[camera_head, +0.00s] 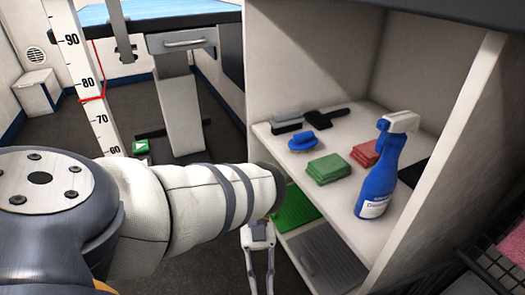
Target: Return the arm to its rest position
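My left arm (200,205) comes in from the left and stretches across the lower middle of the view, with its padded white forearm in front of the shelf unit. My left gripper (261,280) hangs below the end of this arm and points down, beside the front edge of the lower shelves. Its two fingers stand apart with nothing visible between them, and their tips are near the bottom edge of the picture. My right gripper is not in view.
A shelf unit (290,45) stands right of the arm. A measuring post (80,75) stands left. Dark floor (225,125) lies open behind the arm.

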